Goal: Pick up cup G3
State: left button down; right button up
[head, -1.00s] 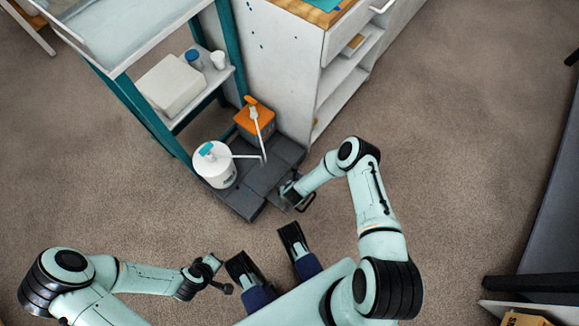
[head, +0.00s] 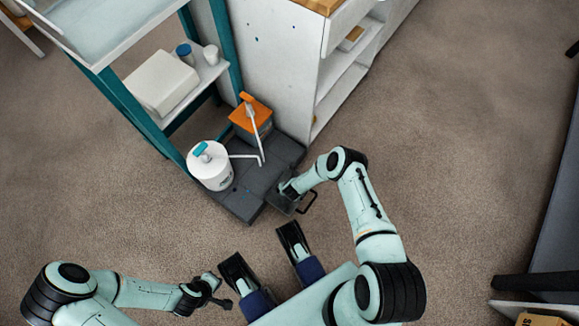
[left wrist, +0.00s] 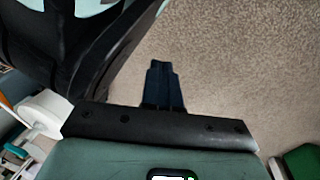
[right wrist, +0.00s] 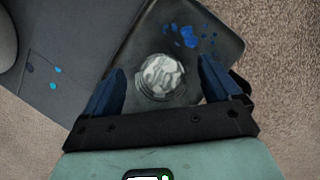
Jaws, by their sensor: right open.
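A small round cup, clear or whitish (right wrist: 161,76), stands on a dark tray (right wrist: 208,42) in the right wrist view. No label shows on it, so I cannot tell that it is G3. My right gripper (right wrist: 161,86) is open, with its blue fingers on either side of the cup and gaps showing. In the head view the right gripper (head: 288,190) is over the tray (head: 283,203), and the cup is hidden or too small to make out. My left gripper (left wrist: 163,70) is shut and empty, over bare floor, away from the cup.
Blue spots lie on the tray behind the cup. A dark platform (head: 240,204) beside it holds a white pump container (head: 212,172) and an orange-topped container (head: 250,118). A teal-framed shelf (head: 150,122) and a white cabinet (head: 272,60) stand behind.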

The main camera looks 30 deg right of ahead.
jog(key=c, duration=1.1)
jog(key=shift+r, duration=0.1)
